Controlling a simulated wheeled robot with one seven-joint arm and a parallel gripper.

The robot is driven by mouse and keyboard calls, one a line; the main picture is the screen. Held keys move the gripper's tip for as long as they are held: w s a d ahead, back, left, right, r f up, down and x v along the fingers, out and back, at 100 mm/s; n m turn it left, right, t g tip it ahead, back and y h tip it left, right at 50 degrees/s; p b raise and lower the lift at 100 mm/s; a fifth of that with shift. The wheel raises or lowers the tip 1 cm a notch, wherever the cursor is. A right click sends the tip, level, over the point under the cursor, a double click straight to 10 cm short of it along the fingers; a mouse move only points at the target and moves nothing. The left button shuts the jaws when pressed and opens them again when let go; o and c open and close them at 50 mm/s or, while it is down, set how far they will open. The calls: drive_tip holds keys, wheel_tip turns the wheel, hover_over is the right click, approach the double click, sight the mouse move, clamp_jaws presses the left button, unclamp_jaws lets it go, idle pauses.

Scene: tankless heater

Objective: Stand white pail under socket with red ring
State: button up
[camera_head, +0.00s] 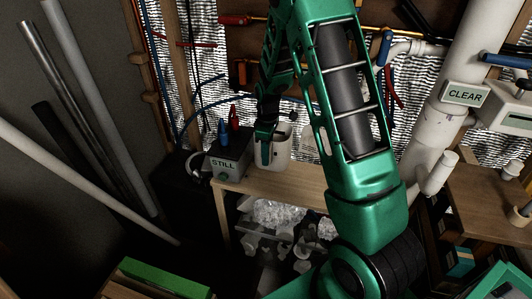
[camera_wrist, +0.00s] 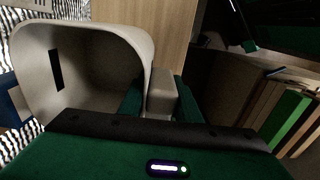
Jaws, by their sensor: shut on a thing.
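The white pail (camera_head: 277,155) is at the left end of the wooden bench, just right of the box marked STILL. I cannot tell whether its base touches the bench. My gripper (camera_head: 265,153) reaches down to its near left side and is shut on it. In the wrist view the pail (camera_wrist: 112,55) fills the upper left, its open mouth towards the camera and a dark slot in its inner wall. My gripper (camera_wrist: 160,100) has a pale block-like part of the pail between its fingers. I cannot make out a socket with a red ring.
The grey STILL box (camera_head: 230,158) bears a blue and a red fitting. The wooden bench (camera_head: 305,185) is bare right of the pail, partly behind my arm. A white pipe (camera_head: 428,135) with a CLEAR label (camera_head: 465,94) stands right.

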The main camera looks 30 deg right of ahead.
drive_tip(key=shift+f, duration=2.8)
drive_tip(key=o, duration=1.3)
drive_tip(key=shift+r, duration=0.15)
wheel_tip(320, 180, up, 10)
drive_tip(key=shift+r, duration=0.25)
